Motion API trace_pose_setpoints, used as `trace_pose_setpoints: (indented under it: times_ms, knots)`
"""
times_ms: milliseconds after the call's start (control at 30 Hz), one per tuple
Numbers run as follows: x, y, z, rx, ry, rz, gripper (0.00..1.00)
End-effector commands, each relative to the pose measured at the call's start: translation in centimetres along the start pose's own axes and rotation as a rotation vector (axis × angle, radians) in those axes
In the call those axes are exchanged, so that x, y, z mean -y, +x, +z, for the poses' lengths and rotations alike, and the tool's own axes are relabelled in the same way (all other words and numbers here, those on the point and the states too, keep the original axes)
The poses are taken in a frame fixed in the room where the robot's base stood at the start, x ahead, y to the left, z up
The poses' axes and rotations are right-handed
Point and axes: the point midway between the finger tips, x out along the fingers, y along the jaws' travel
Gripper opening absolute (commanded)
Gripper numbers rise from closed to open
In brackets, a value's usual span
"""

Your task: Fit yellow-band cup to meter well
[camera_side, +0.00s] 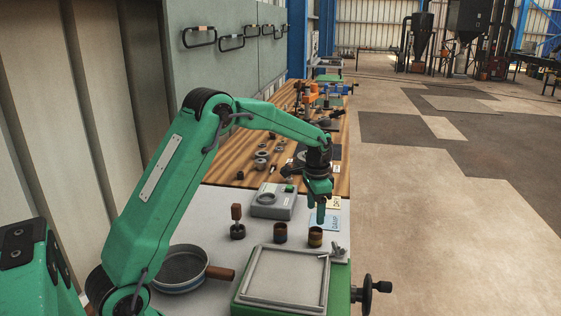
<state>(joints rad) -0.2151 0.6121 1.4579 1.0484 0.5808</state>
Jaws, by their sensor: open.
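The yellow-band cup (315,238) is a small dark brown cup with a yellowish band, standing upright on the pale bench top. My gripper (320,216) points down just above it, open, with no object seen between the fingers. I cannot tell whether the fingertips touch the rim. The meter (275,203) is a grey box with a green part on top, behind and left of the cup. Its well (266,198) shows only as a small round spot on its top.
Another brown cup (280,233) stands just left of the yellow-band cup. A wooden-handled tool (237,220) stands further left. A green press with a pale frame (285,277) fills the front. A round pan (180,268) sits front left. Cards (333,203) lie behind my gripper.

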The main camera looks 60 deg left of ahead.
Motion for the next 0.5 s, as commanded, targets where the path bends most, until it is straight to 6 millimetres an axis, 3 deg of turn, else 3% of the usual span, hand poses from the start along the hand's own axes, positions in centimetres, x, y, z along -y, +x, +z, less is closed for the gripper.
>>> trace_pose_setpoints:
  times_ms: [133,500]
  knots:
    - [0.9,1.7,-0.4,0.015,0.014,0.010,0.63]
    - [1.1,2.6,-0.5,0.021,0.019,0.014,0.63]
